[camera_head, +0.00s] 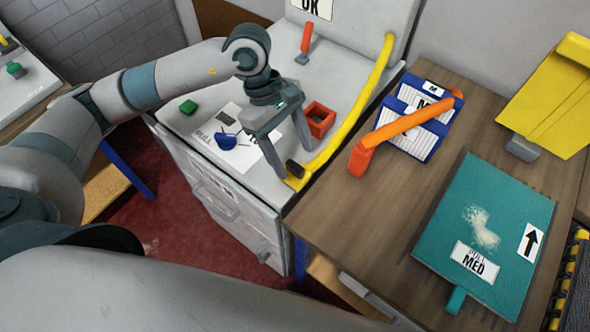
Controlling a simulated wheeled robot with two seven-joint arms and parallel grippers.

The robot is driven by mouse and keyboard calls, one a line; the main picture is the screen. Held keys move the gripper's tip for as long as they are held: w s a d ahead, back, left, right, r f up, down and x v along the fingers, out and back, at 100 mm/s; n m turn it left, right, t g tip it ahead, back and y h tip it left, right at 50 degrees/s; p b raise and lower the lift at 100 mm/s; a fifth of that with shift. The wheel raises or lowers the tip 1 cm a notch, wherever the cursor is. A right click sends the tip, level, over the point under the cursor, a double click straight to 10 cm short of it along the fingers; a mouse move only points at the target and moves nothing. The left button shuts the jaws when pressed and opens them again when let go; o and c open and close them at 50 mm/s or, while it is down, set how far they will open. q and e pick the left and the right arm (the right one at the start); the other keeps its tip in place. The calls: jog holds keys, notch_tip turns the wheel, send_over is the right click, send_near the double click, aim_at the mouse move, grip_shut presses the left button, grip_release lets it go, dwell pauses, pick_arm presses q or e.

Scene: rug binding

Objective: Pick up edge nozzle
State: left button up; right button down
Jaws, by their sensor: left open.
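No label marks the edge nozzle, so I cannot tell for sure which thing it is. An orange tool with a long bar and a bent end (398,130) lies across a blue holder with white sheets (425,143) on the wooden table. My right gripper is not in view.
The grey bench (180,122) also holds a red open box (319,119), a green block (188,107), a blue piece (226,141) and an orange-handled lever (306,40). On the wooden table (330,215) lies a teal mat (450,215); a yellow panel (550,105) stands behind.

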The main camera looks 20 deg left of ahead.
aim_at(291, 162)
pick_arm(q)
jog(key=shift+f, duration=0.15)
jog(key=shift+s+f+p, duration=0.25)
jog(key=shift+f+p, duration=0.3)
jog(key=shift+p, duration=0.05)
jog(key=p+x, duration=0.1)
jog(key=x, duration=0.2)
jog(key=shift+s+a+p, duration=0.15)
jog(key=shift+p, duration=0.2)
jog(key=shift+f, duration=0.55)
jog(key=c, duration=1.3)
